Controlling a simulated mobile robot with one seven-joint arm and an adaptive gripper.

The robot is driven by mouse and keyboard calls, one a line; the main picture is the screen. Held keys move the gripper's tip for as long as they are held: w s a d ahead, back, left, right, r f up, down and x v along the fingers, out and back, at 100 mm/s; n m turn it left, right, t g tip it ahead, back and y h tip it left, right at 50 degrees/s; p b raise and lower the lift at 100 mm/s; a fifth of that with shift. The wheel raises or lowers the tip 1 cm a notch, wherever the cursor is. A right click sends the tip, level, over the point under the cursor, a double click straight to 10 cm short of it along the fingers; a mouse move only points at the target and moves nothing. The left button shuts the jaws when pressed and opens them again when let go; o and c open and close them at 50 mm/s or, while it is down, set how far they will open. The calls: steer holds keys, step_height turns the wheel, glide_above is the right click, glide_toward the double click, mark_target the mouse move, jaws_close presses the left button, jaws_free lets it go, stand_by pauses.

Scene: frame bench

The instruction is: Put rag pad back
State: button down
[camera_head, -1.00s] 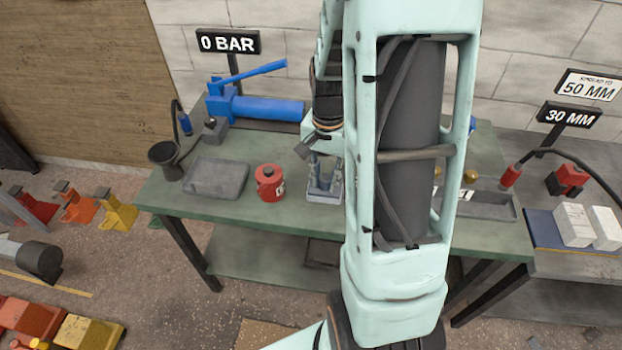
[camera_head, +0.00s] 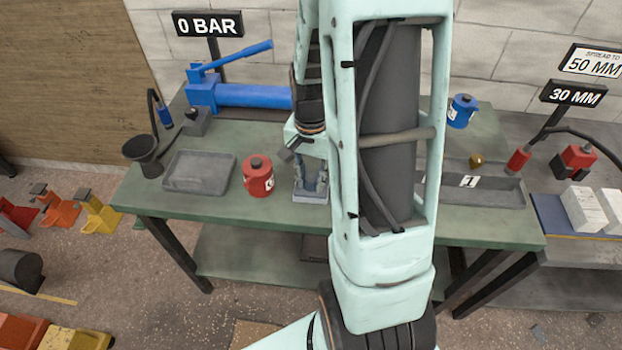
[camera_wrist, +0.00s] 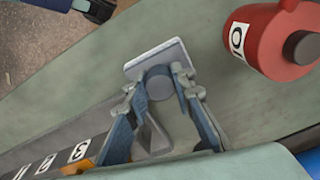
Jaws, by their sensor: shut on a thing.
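The rag pad (camera_head: 311,197) is a small blue-grey block with a pale edge. It is at the front middle of the green bench (camera_head: 220,135), right of the red can (camera_head: 258,176). In the wrist view the pad (camera_wrist: 166,55) shows a round grey knob between the fingers. My gripper (camera_wrist: 158,85) is shut on this knob; it points down in the head view (camera_head: 312,172). I cannot tell whether the pad touches the bench. The red can (camera_wrist: 272,40) is beside the pad, apart from it.
A grey tray (camera_head: 198,188) and black funnel (camera_head: 141,150) stand left; a blue pump (camera_head: 250,96) is behind. Right of my arm are a long numbered trough (camera_head: 495,190) with a brass ball and a blue can (camera_head: 461,111). My arm hides the middle.

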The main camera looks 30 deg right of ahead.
mark_target(311, 178)
steer(key=shift+f, duration=0.2)
steer(key=c, duration=1.7)
jaws_free()
steer(key=shift+r, duration=0.15)
step_height(311, 178, up, 12)
steer(key=shift+r+p, duration=0.1)
steer(key=shift+p, duration=0.6)
